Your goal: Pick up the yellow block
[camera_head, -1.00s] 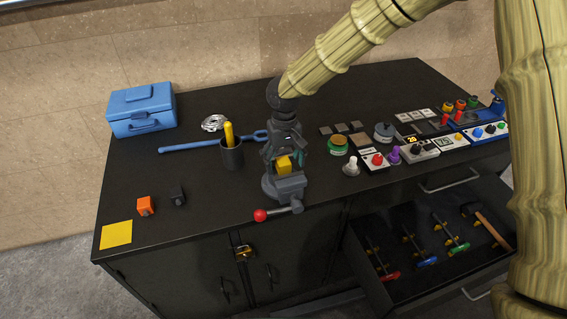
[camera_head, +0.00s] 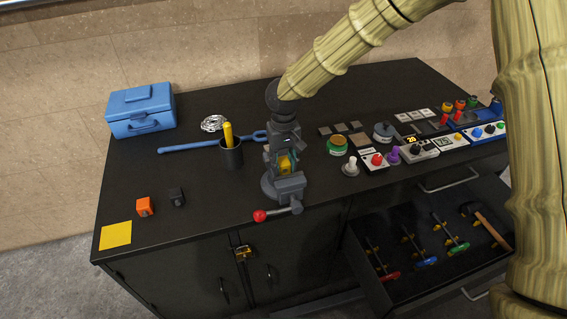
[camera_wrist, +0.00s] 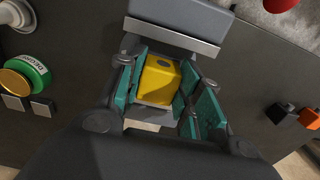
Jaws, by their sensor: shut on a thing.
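The yellow block (camera_head: 285,166) sits at the vise (camera_head: 286,190), which stands near the front edge of the bench. In the wrist view the yellow block (camera_wrist: 158,80) lies between the teal pads of my gripper (camera_wrist: 160,88), with the grey vise jaw (camera_wrist: 175,30) just beyond it. My gripper (camera_head: 287,157) reaches down over the vise from above and is shut on the block. The block's lower part is hidden, so I cannot tell whether it still touches the vise.
A dark cup (camera_head: 231,154) with a yellow handle and a blue wrench (camera_head: 190,146) lie left of the vise. A green-rimmed button (camera_head: 338,146) and a white joystick (camera_head: 351,169) stand close right. An open drawer (camera_head: 430,245) with tools juts out below.

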